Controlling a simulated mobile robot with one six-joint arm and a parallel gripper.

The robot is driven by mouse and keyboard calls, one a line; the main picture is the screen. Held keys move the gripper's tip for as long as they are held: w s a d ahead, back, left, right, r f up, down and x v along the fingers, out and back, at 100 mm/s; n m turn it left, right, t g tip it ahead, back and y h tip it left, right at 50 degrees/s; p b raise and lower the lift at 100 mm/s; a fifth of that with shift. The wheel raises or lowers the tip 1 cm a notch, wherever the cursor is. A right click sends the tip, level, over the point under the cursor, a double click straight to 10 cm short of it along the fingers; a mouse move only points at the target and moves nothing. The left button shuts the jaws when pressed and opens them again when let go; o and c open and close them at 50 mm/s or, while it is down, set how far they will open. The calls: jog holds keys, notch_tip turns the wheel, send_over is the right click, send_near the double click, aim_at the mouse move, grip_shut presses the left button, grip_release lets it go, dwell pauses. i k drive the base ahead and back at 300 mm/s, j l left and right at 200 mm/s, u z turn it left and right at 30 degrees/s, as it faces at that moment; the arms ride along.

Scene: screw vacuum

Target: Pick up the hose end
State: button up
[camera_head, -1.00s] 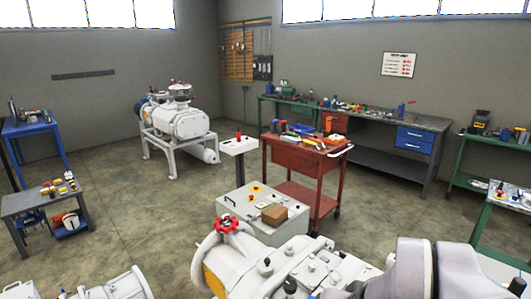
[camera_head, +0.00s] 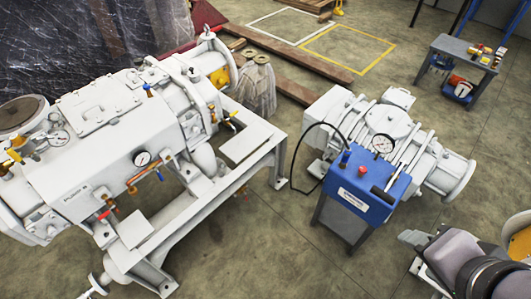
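A thin black hose (camera_head: 297,147) arcs out from the top of the blue box-shaped unit (camera_head: 362,200) and bends down on its left side. Its lower part curls near the floor by the unit's left edge. I cannot make out clearly which point is the free hose end. My arm (camera_head: 463,253) enters at the lower right, with its grey and dark links near the camera. A grey part at its far tip points left, but the fingers are not clear. It is apart from the hose, to the right of and below the blue unit.
A large white pump (camera_head: 125,120) on a white frame (camera_head: 225,215) fills the left. A smaller white pump (camera_head: 440,165) stands behind the blue unit. A grey trolley (camera_head: 465,55) stands at the upper right. Wooden beams (camera_head: 290,62) lie behind. Bare floor shows between the frame and the blue unit.

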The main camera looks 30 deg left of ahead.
aim_at(344, 159)
jog(key=u, duration=0.6)
jog(key=j+z, duration=0.1)
jog(key=z, duration=0.4)
jog(key=k+z, duration=0.15)
jog(key=z, duration=0.3)
jog(key=k+z, duration=0.1)
jog(key=z, duration=0.4)
jog(key=k+z, duration=0.1)
jog(key=z, duration=0.4)
jog(key=k+z, duration=0.1)
jog(key=z, duration=0.35)
jog(key=u, duration=2.2)
jog(key=i+j+z, duration=0.85)
jog(key=j+z, duration=0.15)
jog(key=j, duration=0.2)
jog(key=i+j+z, duration=0.25)
jog(key=j, duration=0.15)
jog(key=k, duration=0.1)
